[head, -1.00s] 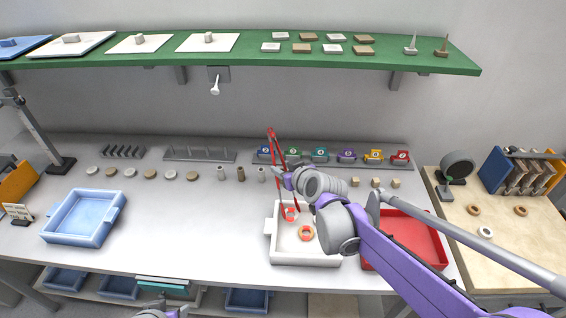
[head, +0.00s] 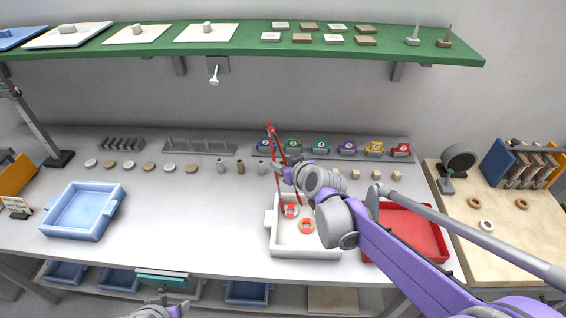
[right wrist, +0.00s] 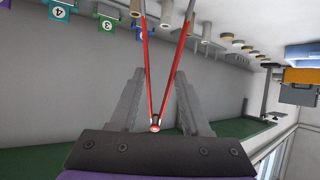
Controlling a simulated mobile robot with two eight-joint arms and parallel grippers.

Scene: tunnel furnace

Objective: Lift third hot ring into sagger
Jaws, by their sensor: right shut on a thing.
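My right gripper (head: 279,168) is shut on a pair of red tongs (head: 271,140), also seen in the right wrist view (right wrist: 147,75). The tongs hang steeply, with their lower ends at the left inside of a white tray (head: 309,254), perhaps the sagger. A reddish-orange ring (head: 291,211) lies or hangs close to the tong ends; I cannot tell whether they grip it. A tan and orange ring (head: 307,226) lies in the tray to its right. My left gripper (head: 165,312) is only partly in view at the bottom edge; its jaws are unclear.
A red tray (head: 440,262) stands right of the white tray, partly behind my right arm. A blue tray (head: 82,212) stands at left. Numbered coloured holders (head: 320,147) line the back. The bench between the blue and white trays is clear.

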